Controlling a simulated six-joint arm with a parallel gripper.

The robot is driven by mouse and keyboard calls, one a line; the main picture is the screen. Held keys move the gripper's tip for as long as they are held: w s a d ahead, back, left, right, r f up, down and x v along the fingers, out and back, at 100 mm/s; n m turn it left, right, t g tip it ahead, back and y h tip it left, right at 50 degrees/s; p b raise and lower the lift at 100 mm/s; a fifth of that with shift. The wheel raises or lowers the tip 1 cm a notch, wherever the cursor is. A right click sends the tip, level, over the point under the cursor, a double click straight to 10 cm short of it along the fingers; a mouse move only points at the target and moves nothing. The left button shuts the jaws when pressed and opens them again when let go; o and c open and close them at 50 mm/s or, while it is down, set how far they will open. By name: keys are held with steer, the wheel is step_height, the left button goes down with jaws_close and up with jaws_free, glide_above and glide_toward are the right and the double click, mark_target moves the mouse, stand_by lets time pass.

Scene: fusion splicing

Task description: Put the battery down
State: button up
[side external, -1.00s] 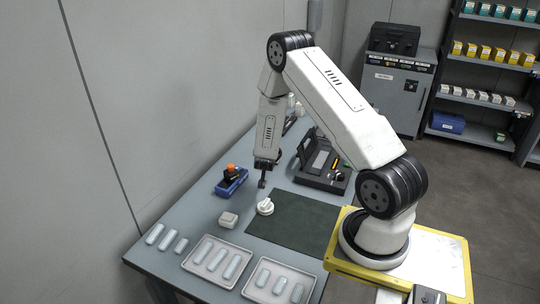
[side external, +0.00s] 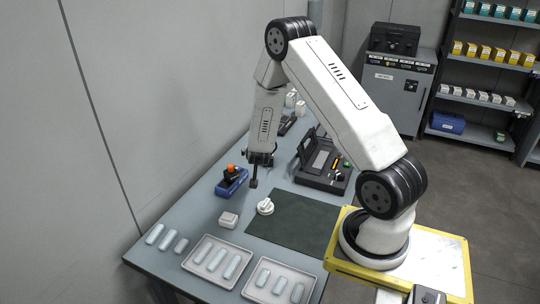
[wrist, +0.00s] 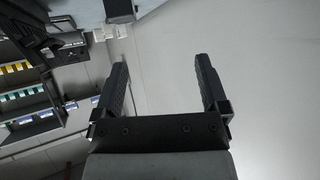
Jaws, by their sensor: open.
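My gripper (side external: 254,183) hangs over the table, just right of the blue device with an orange and black top (side external: 232,181). In the wrist view my gripper (wrist: 160,64) has its two dark fingers wide apart, with nothing between them. I cannot tell for sure which thing is the battery. A small white box (side external: 229,220) and a white round piece (side external: 265,206) sit on the table in front of the gripper. An open black case (side external: 322,163) with parts in it stands to the right.
Two trays (side external: 218,262) (side external: 277,283) hold pale cylinders at the table's front, with several loose ones at left. A dark green mat (side external: 292,221) lies mostly bare. A dark block (wrist: 118,10) shows in the wrist view. Shelves and a cabinet (side external: 398,92) stand behind.

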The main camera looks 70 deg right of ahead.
steer(key=a+r+n+y, duration=0.3)
steer(key=a+y, duration=0.1)
steer(key=a, duration=0.5)
steer(key=a+r+n+y, duration=0.3)
steer(key=a+r, duration=0.1)
steer(key=a, duration=0.6)
steer(key=s+a+r+n+g+y, duration=0.3)
steer(key=s+a+n, duration=0.3)
steer(key=s+a, duration=0.5)
steer(key=shift+s+r+g, duration=0.3)
steer(key=shift+s+r, duration=0.1)
steer(key=shift+s, duration=0.55)
